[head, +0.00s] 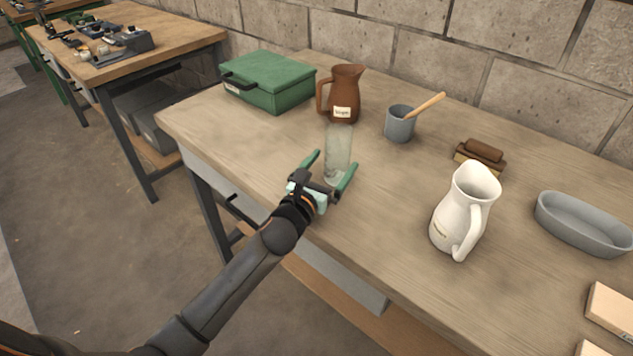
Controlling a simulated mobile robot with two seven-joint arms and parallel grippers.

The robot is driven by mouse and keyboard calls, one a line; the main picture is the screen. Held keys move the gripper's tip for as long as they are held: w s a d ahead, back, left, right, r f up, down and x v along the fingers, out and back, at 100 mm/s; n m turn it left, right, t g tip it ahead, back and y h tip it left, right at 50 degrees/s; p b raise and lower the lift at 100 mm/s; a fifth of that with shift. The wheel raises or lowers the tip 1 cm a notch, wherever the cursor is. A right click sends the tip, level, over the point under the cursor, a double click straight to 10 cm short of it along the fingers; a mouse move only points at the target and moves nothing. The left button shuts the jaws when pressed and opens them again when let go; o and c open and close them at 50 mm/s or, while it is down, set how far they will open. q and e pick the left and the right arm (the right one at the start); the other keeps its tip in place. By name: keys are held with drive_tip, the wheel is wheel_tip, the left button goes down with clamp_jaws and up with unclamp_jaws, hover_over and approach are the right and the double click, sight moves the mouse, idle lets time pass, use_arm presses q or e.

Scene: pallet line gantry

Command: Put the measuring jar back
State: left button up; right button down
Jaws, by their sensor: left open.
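A clear glass measuring jar (338,150) stands upright on the wooden workbench (390,180), in front of a brown jug. My left gripper (334,172) is open, with its two green fingers pointing toward the jar's lower part. The jar's base is between or just beyond the fingertips; I cannot tell exactly. The gripper is low over the bench, and its body hides a little of the bench in front of the jar. My right gripper is not in view.
Behind the jar stands the brown labelled jug (344,92), with a green case (268,80) to its left. A grey cup (400,124) with a wooden handle, a brush (481,155), a white jug (464,212) and a grey oval dish (582,226) stand to the right.

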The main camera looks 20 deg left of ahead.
use_arm(q)
drive_tip(key=s, duration=0.5)
drive_tip(key=s+a, duration=0.1)
drive_tip(key=s, duration=0.2)
drive_tip(key=shift+s, duration=0.35)
drive_tip(key=shift+f, duration=0.1)
